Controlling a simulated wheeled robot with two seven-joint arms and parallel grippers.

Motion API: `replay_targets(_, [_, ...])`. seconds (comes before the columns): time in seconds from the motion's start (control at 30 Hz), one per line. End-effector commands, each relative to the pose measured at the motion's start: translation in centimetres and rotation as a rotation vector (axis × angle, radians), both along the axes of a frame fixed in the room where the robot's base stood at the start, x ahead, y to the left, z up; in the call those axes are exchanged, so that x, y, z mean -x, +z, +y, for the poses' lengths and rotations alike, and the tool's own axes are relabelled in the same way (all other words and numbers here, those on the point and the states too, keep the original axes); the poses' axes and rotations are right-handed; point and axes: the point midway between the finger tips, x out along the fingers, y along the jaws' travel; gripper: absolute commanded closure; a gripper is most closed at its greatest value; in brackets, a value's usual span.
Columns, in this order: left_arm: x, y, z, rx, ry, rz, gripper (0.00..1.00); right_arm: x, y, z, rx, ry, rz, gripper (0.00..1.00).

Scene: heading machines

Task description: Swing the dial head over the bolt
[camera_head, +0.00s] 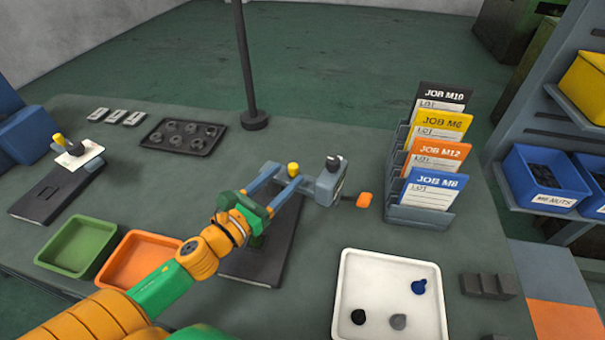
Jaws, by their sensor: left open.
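My left gripper (283,175) reaches in from the lower left over a dark stand. Its two blue fingers are apart, and a yellow knob (293,169) shows near their tips; I cannot tell if they touch it. Just right of the fingers is a grey block with a black knob, apparently the dial head (326,188). A rod with an orange tip (364,199) sticks out to its right. The stand's dark base (262,262) lies partly under my arm. No bolt shows clearly under the head. My right gripper is out of view.
A white tray (343,308) with black, grey and blue pieces is in front right. A card rack (420,218) stands right of the head. Green (60,268) and orange (112,278) trays lie left of my arm. A dark post (254,120) rises behind.

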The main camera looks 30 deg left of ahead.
Motion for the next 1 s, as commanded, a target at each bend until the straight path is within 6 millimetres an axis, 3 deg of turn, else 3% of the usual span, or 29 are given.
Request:
replay_targets(0.03, [-0.1,-0.6,0.0,0.0,0.0,-0.001,0.43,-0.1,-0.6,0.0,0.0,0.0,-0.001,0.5])
replay_targets(0.13, [-1.0,-0.2,-0.1,0.001,0.001,-0.002,0.43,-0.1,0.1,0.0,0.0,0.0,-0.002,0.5])
replay_targets(0.5, [-6.3,-0.1,-1.0,0.001,0.001,-0.001,0.43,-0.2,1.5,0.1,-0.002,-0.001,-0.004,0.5])
replay_targets(0.83, [-7.0,-0.3,-1.2,0.0,0.0,0.0,0.43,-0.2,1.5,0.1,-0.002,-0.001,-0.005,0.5])
replay_targets(0.87, [-7.0,-0.3,-1.2,0.0,0.0,0.0,0.46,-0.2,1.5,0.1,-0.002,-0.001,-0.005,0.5])
replay_targets(1.0, [-7.0,-0.3,-1.2,0.0,0.0,0.0,0.84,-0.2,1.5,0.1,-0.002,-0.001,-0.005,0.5])
